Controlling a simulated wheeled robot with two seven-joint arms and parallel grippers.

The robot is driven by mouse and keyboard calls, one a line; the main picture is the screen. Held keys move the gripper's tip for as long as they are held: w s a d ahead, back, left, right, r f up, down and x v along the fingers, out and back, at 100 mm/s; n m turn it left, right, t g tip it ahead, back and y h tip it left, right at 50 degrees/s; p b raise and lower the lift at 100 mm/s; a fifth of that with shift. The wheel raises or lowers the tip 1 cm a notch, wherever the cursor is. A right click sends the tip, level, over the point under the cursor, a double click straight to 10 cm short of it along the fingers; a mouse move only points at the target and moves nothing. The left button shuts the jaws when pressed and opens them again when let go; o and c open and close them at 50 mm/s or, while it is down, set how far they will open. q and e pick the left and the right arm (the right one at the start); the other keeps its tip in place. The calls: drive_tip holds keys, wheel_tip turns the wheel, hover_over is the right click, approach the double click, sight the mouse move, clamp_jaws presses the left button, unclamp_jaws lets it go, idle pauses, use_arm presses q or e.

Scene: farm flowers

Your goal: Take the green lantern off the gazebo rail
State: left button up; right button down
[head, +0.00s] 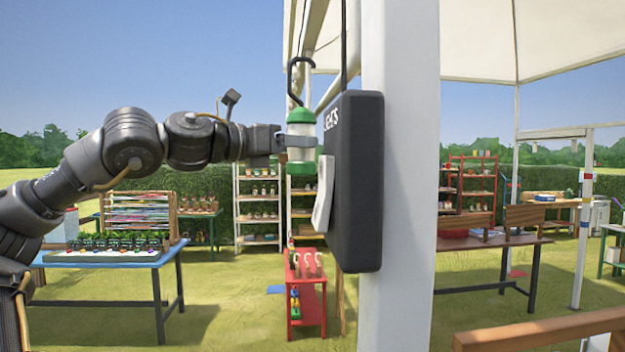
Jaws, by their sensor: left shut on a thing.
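The green lantern (301,122) has a green cap, a pale body, a green base and a dark hook on top. It is upright beside the white gazebo post (400,180). The dark hook reaches up near a pale gazebo rail (328,92); I cannot tell whether it still touches the rail. My left gripper (296,141) comes in from the left and is shut around the lantern's upper body. A dark hanging box with white lettering (357,185) is close on the lantern's right. My right gripper is not in view.
A blue table (110,258) with potted plants stands at the left. A red stand (307,300) is below the lantern. Shelves (258,205) line the hedge. A wooden rail (540,328) crosses the lower right.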

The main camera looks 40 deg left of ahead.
use_arm(q)
drive_tip(key=s+a+r+b, duration=0.3)
drive_tip(key=s+a+r, duration=0.2)
drive_tip(key=s, duration=0.3)
drive_tip(key=shift+a+r, duration=0.15)
drive_tip(key=shift+a, duration=0.6)
